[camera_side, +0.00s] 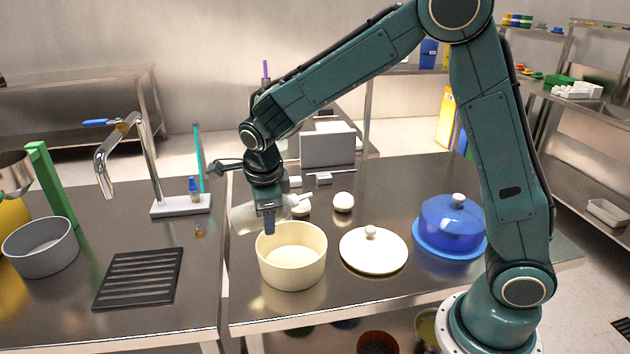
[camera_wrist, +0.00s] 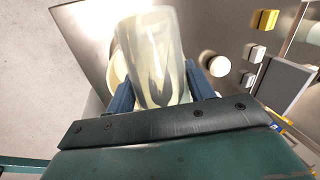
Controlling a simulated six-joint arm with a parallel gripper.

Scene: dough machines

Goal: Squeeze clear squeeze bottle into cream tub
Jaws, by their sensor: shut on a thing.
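The cream tub (camera_side: 291,257) stands open on the steel table, and its visible inside looks empty. My gripper (camera_side: 269,222) is just above and behind the tub's left rim. It is shut on the clear squeeze bottle (camera_side: 244,217), which lies sideways with its nozzle end toward the right in the side view. In the wrist view the translucent bottle (camera_wrist: 152,62) fills the space between the two blue fingers. The tub is mostly hidden behind the bottle there. I cannot tell whether anything is coming out.
A cream lid (camera_side: 373,252) lies right of the tub. A blue domed dish (camera_side: 452,224) stands farther right. A white ball (camera_side: 344,202) lies behind the lid. A grey pot (camera_side: 41,248), a black ridged mat (camera_side: 140,279) and a tap (camera_side: 130,150) are on the left.

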